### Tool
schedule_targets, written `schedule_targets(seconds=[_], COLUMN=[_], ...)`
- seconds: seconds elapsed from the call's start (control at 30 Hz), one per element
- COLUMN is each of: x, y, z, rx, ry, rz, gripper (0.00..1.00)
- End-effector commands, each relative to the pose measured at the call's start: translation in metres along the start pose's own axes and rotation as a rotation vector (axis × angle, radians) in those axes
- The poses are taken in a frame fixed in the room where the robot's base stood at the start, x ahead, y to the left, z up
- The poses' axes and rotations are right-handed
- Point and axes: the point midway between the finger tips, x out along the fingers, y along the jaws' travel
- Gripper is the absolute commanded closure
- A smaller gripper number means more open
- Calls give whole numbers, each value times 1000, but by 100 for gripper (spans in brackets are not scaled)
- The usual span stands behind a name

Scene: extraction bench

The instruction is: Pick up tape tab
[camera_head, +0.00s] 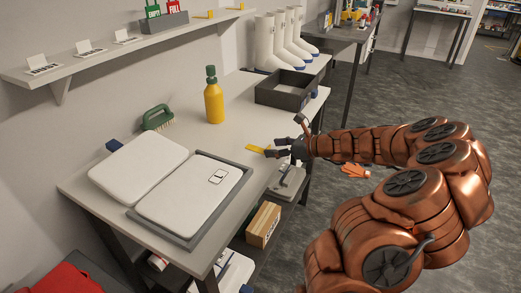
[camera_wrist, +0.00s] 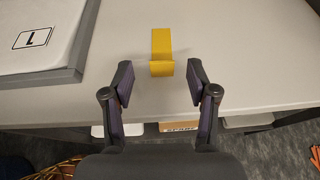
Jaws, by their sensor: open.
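The tape tab is a small yellow strip (camera_wrist: 161,50) lying on the pale bench top near its front edge, with its near end bent. It also shows in the head view (camera_head: 257,149), just left of my gripper. My gripper (camera_wrist: 158,82) is open and empty in the wrist view, its two dark fingers apart on either side of the tab's near end. The tab lies a little beyond the fingertips, between their lines. In the head view my gripper (camera_head: 281,148) hangs at the bench's front edge beside the tab. I cannot tell its exact height above the bench.
A white panel marked L in a grey tray (camera_wrist: 72,68) lies left of the tab. A yellow bottle (camera_head: 214,103), a green brush (camera_head: 158,118) and a dark open box (camera_head: 284,97) stand farther back. Bench top around the tab is clear.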

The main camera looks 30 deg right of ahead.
Motion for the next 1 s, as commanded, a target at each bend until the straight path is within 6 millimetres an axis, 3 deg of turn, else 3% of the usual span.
schedule_targets(seconds=[0.23, 0.6, 1.0], x=[26, 31, 31], y=[-2, -2, -2], z=[-1, -2, -2], rx=[-2, -2, -2], ry=[1, 1, 1], rz=[-1, -2, -2], gripper=[42, 43, 84])
